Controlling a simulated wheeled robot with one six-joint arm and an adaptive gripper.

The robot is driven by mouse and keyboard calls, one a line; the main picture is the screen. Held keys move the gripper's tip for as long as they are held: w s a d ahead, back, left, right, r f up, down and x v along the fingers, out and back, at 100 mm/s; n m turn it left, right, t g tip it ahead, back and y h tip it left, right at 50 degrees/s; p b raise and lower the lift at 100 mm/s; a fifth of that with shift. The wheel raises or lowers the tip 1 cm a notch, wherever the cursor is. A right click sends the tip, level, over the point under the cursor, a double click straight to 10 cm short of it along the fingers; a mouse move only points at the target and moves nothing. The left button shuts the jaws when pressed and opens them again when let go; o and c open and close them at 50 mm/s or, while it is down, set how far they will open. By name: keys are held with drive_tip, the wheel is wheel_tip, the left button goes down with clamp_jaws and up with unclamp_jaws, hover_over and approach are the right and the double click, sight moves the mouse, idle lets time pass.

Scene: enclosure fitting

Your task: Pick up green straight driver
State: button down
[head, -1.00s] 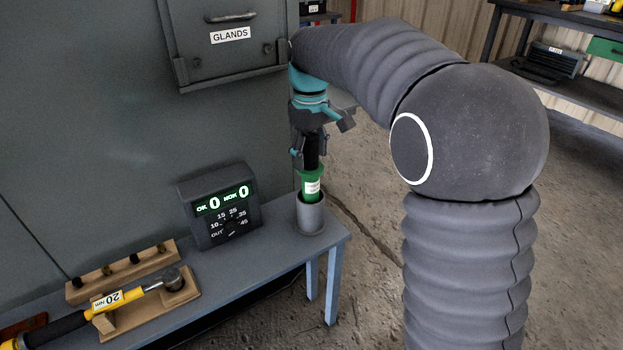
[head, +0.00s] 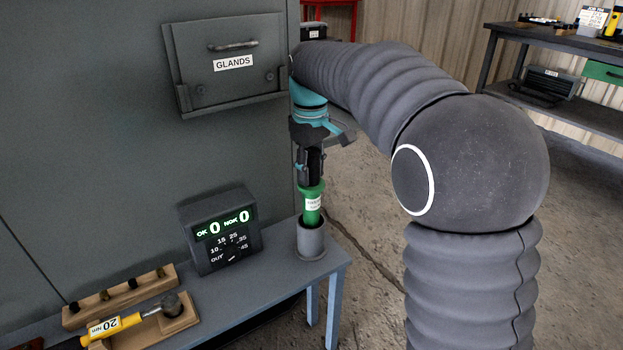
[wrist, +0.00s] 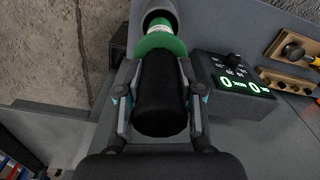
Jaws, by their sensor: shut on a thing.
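The green straight driver (head: 312,205) stands upright at the right end of the bench, its green lower part with a white label still inside the grey cup-like holder (head: 311,243). My gripper (head: 311,168) is above the holder, pointing down, shut on the driver's black upper body. In the wrist view, the fingers of my gripper (wrist: 160,105) lie on both sides of the black body (wrist: 160,90), and the green collar (wrist: 158,42) shows beyond them. The driver's lower tip is hidden in the holder.
A counter box (head: 222,230) with OK 0 and NOK 0 stands left of the holder. A yellow torque wrench (head: 115,325) and a wooden rack (head: 122,295) lie further left. The GLANDS drawer box (head: 228,65) hangs on the cabinet above. Floor is open to the right.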

wheel_tip(320, 180, up, 19)
drive_tip(key=p, duration=0.1)
drive_tip(key=shift+f, duration=0.2)
idle(0.6)
idle(0.4)
